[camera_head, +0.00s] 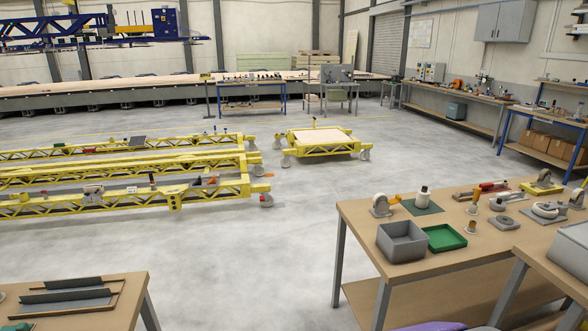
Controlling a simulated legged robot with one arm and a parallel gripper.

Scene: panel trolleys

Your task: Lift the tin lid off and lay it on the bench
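A wooden-topped bench (360,219) stands at the right front with many small things on it. I cannot pick out a tin with a lid for certain. A low, round grey object (505,222) on a dark base is near the middle right of the bench top. A smaller round grey piece (497,204) is just behind it. A pale ring-like object (546,211) lies further right. Any of these may be the tin or its lid; they are too small to tell. My gripper is not in view.
A grey open bin (401,242) and a green tray (446,238) stand at the bench's near left. Yellow trolleys (320,140) stand beyond. The grey floor between (260,260) is clear.

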